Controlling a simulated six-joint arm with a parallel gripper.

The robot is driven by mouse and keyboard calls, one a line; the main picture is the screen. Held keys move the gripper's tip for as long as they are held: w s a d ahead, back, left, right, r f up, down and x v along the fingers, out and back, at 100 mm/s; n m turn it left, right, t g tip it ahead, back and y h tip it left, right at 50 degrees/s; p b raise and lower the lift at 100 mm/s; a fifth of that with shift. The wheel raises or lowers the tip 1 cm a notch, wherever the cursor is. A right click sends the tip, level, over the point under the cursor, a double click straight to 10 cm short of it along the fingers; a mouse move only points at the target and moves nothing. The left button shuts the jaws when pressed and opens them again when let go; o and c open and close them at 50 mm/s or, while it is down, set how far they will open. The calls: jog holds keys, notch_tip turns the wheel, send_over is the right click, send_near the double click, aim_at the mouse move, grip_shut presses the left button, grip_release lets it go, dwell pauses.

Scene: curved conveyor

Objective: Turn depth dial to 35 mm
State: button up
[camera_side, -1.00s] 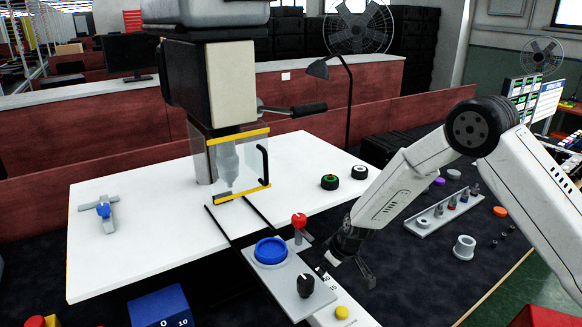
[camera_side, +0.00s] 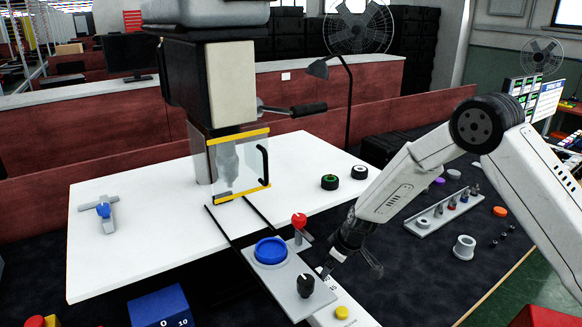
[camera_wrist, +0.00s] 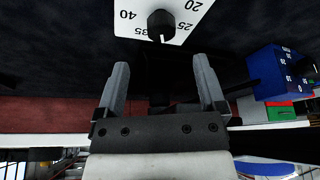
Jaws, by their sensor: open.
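In the wrist view a black depth dial (camera_wrist: 161,25) sits on a white plate (camera_wrist: 126,26) printed 40, 35, 25 and 20. The dial's white pointer mark points down in the picture, between 35 and 25. My gripper (camera_wrist: 161,75) is open and empty, its two grey fingers aimed toward the dial and apart from it. In the side view my gripper (camera_side: 350,270) hangs low beside the white strip, right of a black knob (camera_side: 305,285) on a grey plate. I cannot tell which part there is the numbered dial.
A blue dish (camera_side: 271,251), red-topped lever (camera_side: 299,220) and yellow button (camera_side: 342,312) are close to the gripper. A blue numbered box (camera_side: 161,306) stands at front left. A grey tray (camera_side: 437,217) of small parts lies to the right. The drill press guard (camera_side: 238,165) stands behind.

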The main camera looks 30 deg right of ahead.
jog(key=shift+w+d+r+n+y, duration=0.15)
jog(key=shift+d+n+y, duration=0.1)
jog(key=shift+n, duration=0.55)
jog(key=shift+w+d+f+n+y, duration=0.15)
jog(key=shift+n+y, duration=0.1)
jog(key=shift+n, duration=0.55)
jog(key=shift+r, duration=0.1)
jog(key=shift+x, duration=3.9)
jog(key=shift+s, duration=0.1)
jog(key=shift+c, duration=0.3)
grip_shut()
jog(key=shift+a+m+h, duration=0.15)
jog(key=shift+m+h, duration=0.45)
jog(key=shift+m, duration=1.3)
jog(key=shift+m+t+h, duration=0.4)
jog(key=shift+m, duration=0.6)
